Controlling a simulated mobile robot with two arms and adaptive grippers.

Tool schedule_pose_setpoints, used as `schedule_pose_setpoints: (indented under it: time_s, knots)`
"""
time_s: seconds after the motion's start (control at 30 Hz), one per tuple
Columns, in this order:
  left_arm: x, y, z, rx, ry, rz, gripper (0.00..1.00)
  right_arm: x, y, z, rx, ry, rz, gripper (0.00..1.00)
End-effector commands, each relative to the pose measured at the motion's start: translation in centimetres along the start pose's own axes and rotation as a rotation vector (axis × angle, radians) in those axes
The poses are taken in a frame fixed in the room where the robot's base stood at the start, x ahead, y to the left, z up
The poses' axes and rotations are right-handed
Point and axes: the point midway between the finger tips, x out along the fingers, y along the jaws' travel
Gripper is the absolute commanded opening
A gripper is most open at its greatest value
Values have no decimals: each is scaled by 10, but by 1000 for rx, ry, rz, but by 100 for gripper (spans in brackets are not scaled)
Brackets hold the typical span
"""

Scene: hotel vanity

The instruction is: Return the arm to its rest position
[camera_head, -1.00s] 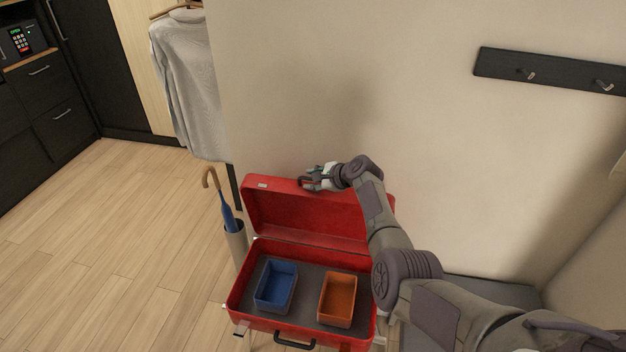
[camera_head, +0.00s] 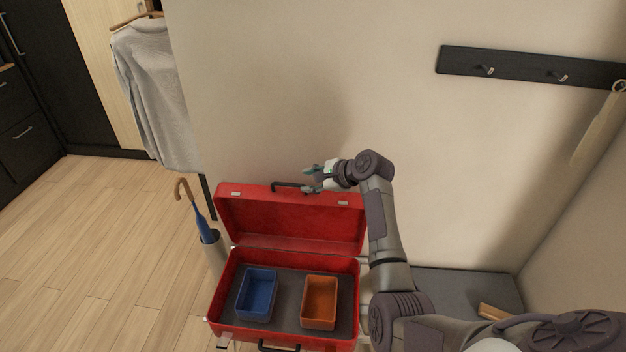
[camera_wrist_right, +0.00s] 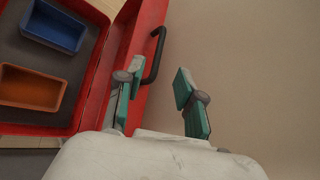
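My right gripper (camera_head: 313,179) is at the upper edge of the raised lid of the red suitcase (camera_head: 290,222) in the head view. Its two fingers are spread with nothing between them. In the right wrist view the open fingers (camera_wrist_right: 155,95) show teal pads, and the black lid handle (camera_wrist_right: 155,55) is just beyond the left finger, apart from the grip. The suitcase stands open, with a blue tray (camera_head: 257,294) at left and an orange tray (camera_head: 320,302) at right inside. My left gripper is not in view.
A wall stands close behind the lid, with a dark hook rail (camera_head: 525,67) at upper right. A grey bench (camera_head: 465,290) is to the right. An umbrella (camera_head: 200,218) in a stand (camera_head: 214,252) and a hanging grey shirt (camera_head: 155,90) are at left. Floor at left is clear.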

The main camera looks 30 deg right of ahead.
Motion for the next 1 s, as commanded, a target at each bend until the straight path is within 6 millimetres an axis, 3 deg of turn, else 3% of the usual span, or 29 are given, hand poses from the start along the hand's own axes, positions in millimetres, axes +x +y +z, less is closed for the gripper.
schedule_pose_setpoints:
  time_s: [0.17,0.6,0.7,0.77,0.87,1.0]
  knots:
    - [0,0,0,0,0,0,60,-8,0,0,0,0,1,37]
    - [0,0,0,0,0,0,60,-8,0,0,0,0,1,37]
    - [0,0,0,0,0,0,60,-9,9,-3,-34,15,12,37]
    - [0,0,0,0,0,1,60,-10,25,-8,-103,41,37,37]
    - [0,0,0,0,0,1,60,-18,74,-22,-328,114,118,37]
    - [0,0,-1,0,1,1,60,-45,171,-35,-793,191,310,37]
